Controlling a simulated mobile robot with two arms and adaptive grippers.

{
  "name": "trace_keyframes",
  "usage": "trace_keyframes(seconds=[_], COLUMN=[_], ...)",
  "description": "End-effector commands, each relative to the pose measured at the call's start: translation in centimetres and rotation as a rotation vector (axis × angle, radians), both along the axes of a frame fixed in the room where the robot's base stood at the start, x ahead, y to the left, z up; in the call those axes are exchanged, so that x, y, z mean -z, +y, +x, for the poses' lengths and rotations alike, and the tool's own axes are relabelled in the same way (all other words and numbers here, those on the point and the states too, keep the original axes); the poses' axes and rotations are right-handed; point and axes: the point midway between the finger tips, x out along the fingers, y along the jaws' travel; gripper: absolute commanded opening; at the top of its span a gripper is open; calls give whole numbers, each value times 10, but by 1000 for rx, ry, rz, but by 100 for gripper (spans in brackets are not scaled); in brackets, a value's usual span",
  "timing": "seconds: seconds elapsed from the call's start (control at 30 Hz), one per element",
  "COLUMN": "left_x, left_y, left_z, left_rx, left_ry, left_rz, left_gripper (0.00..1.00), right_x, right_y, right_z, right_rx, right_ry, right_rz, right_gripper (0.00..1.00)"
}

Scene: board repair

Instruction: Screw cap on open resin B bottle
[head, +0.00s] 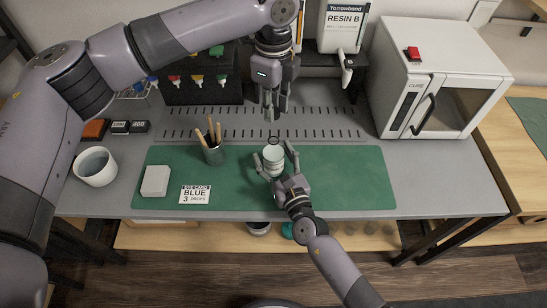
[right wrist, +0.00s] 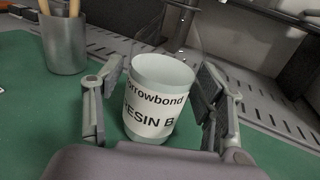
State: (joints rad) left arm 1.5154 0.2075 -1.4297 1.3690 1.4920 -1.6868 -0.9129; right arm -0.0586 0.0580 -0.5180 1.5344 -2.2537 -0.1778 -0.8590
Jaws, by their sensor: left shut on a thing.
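The open resin B bottle (head: 273,161) is a pale, round jar standing upright on the green mat (head: 345,180). In the right wrist view, the bottle (right wrist: 152,97) shows a white RESIN B label and a bare open rim. My right gripper (head: 276,160) has its fingers on either side of the bottle, with gaps showing in the right wrist view (right wrist: 155,115). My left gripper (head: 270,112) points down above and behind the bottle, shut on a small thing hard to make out. A faint clear curved outline shows behind the bottle in the right wrist view. I cannot identify a cap.
A cup of wooden sticks (head: 214,152), a white block (head: 155,181) and a BLUE card (head: 195,195) are on the left of the mat. A large RESIN B container (head: 344,28) and a white CURE oven (head: 440,75) stand behind. The mat's right part is clear.

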Motion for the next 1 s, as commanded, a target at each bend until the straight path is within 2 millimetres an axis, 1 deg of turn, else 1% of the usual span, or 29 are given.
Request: trace_keyframes(seconds=[0.03,0.07,0.9,1.0], left_x=[0,0,0,0], left_y=[0,0,0,0], left_z=[0,0,0,0], left_rx=[0,0,0,0], left_ry=[0,0,0,0], left_rz=[0,0,0,0], left_gripper=[15,15,15,15], right_x=[0,0,0,0], right_y=[0,0,0,0], right_z=[0,0,0,0], right_rx=[0,0,0,0], right_ry=[0,0,0,0], right_rz=[0,0,0,0], right_gripper=[58,56,0,0])
